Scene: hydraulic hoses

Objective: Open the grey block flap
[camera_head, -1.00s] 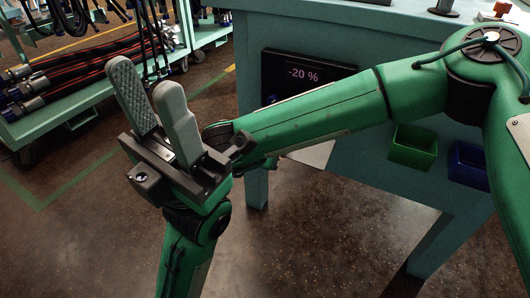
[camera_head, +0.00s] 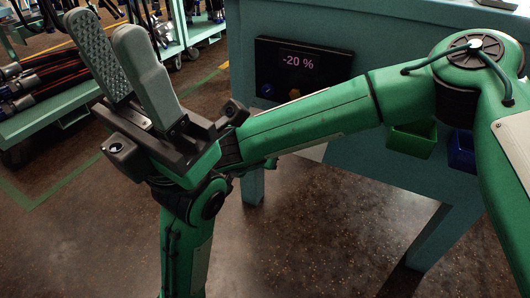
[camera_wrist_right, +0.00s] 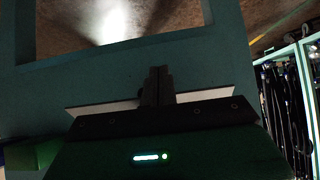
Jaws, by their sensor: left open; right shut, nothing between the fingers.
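I cannot make out a grey block flap in either view. My left gripper (camera_head: 103,28) is at the upper left of the head view, with its two long grey ribbed fingers pointing up and apart. It is open and empty. My right arm crosses the head view from the right, and its gripper is hidden there behind the left one. In the right wrist view my right gripper (camera_wrist_right: 158,72) shows as two dark fingers close together, shut with nothing between them. A pale flat strip (camera_wrist_right: 98,108) lies behind these fingers.
A teal bench (camera_head: 380,30) carries a black display panel (camera_head: 335,62) reading -20 %. A green bin (camera_head: 411,141) and a blue bin (camera_head: 463,152) hang under it. A trolley (camera_head: 60,107) with hoses stands at the left. The dark floor (camera_head: 300,240) in front is clear.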

